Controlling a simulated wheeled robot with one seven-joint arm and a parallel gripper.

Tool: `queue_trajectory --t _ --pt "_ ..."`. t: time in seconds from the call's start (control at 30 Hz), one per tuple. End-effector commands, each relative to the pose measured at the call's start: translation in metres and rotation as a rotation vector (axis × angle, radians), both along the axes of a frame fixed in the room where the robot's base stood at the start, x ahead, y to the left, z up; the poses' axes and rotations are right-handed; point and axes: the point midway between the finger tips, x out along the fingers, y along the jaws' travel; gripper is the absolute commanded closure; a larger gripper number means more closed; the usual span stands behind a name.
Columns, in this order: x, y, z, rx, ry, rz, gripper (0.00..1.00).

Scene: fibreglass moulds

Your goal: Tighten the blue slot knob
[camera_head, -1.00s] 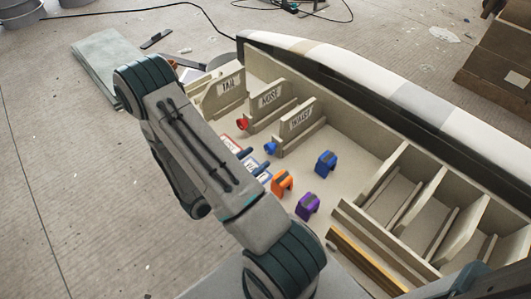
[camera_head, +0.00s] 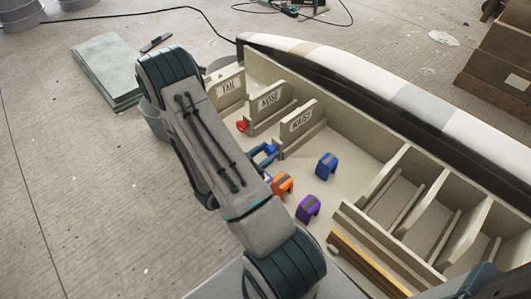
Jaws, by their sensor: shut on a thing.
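The blue slot knob (camera_head: 271,149) sits at the front end of the slot labelled WAIST, in the wooden tray (camera_head: 360,140). My gripper (camera_head: 265,154) is at the knob, reaching in from the left beneath my forearm, and is shut on it. Its fingers are small and dark blue in this view and blend with the knob, so the exact grip and the knob's angle are unclear. My arm hides the tray's near left part.
A red knob (camera_head: 242,126) is at the NOSE slot, behind my gripper. A blue block (camera_head: 327,164), an orange block (camera_head: 283,185) and a purple block (camera_head: 308,208) stand close on the tray floor. Empty compartments lie at right.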

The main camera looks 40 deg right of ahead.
Motion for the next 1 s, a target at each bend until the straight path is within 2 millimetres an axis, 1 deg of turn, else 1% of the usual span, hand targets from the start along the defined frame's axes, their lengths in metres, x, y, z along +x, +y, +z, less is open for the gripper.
queue_trajectory --t 0.17,0.37,0.8,1.0 --pt "0.0001 0.0004 0.0010 0.002 -0.023 0.000 0.86" --pt "-0.0003 0.0007 0.0027 0.008 -0.114 0.002 0.86" --pt "-0.0012 0.0007 0.0017 0.037 -0.451 0.002 0.86" --pt "-0.0012 0.0007 0.0004 0.047 -0.575 0.002 0.86"
